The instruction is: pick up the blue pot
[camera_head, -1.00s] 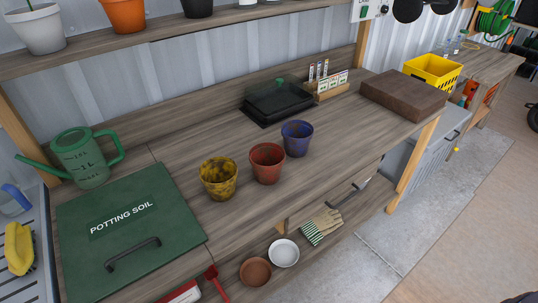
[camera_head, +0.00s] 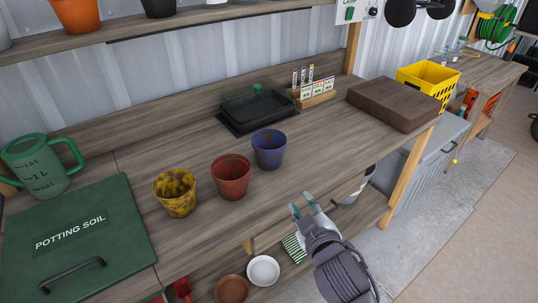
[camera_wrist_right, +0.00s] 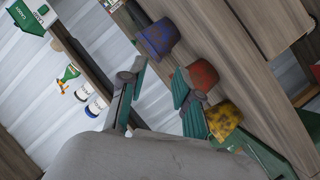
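The blue pot (camera_head: 269,149) stands upright on the wooden workbench (camera_head: 330,150), at the right end of a row of three pots. The red pot (camera_head: 231,177) and the yellow pot (camera_head: 176,193) stand to its left. My right gripper (camera_head: 302,204) is empty at the bench's front edge, below and right of the blue pot and apart from it. In the right wrist view its fingers (camera_wrist_right: 160,72) are spread open, and the blue pot (camera_wrist_right: 158,39) shows beyond the fingertips. My left gripper is not in view.
A black tray (camera_head: 232,125) and seed packets in a wooden holder (camera_head: 316,99) stand behind the pots. A brown block (camera_head: 394,103) lies to the right. A green potting soil lid (camera_head: 75,235) and watering can (camera_head: 40,165) are at left. Bench space right of the blue pot is clear.

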